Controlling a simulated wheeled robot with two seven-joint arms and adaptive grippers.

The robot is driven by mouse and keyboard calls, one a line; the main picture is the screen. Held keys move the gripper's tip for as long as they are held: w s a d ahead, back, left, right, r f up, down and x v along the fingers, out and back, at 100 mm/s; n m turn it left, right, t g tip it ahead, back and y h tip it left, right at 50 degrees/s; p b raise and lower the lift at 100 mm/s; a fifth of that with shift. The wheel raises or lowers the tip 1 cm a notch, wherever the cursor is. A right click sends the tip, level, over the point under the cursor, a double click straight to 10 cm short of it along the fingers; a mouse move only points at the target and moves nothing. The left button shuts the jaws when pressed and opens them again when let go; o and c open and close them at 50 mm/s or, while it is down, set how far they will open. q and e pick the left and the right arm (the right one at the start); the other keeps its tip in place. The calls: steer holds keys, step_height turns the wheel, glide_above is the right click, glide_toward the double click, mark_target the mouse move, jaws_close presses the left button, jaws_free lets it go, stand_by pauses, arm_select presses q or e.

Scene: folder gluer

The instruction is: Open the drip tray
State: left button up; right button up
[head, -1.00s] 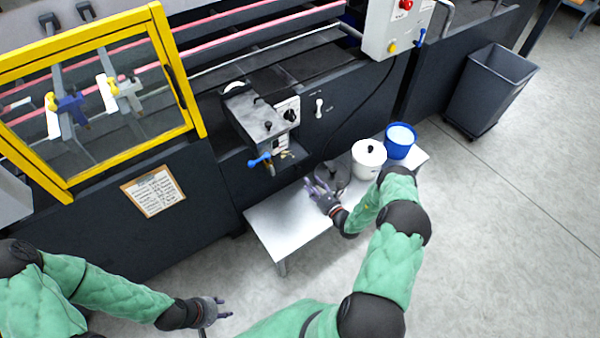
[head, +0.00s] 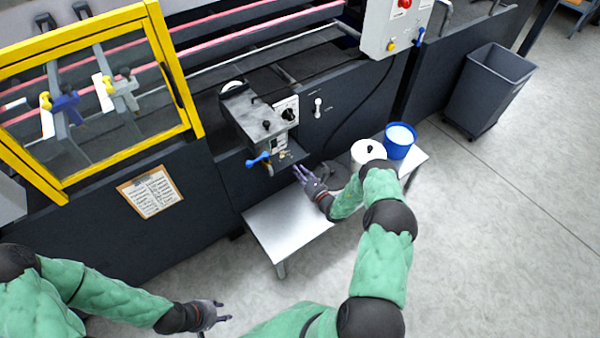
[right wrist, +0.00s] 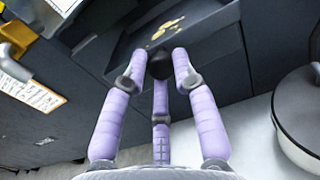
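The drip tray (right wrist: 205,42) shows in the right wrist view as a dark grey shallow tray with yellowish glue stains and a round black knob (right wrist: 160,66) at its near side. In the head view the tray (head: 288,158) sits below the grey glue unit, just above the white table. My right gripper (head: 299,171) is at the tray's front. Its purple fingers (right wrist: 160,70) are spread on either side of the knob, with the third below; I cannot tell whether they touch it. My left gripper (head: 226,309) is open and empty, low and away from the machine.
A white table (head: 285,226) stands under the tray, holding a white lidded pot (head: 362,152) and a blue bucket (head: 399,142). The blue-handled valve (head: 258,160) hangs beside the tray. A grey bin (head: 490,90) stands at right. The floor in front is clear.

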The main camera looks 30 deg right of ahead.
steer(key=shift+r, duration=0.1)
jaws_close()
steer(key=s+d+p, duration=0.1)
steer(key=s+p, duration=0.2)
steer(key=s, duration=1.1)
steer(key=shift+d, duration=0.15)
steer(key=shift+r, duration=0.1)
steer(key=o, duration=0.8)
jaws_free()
steer(key=shift+s, duration=0.1)
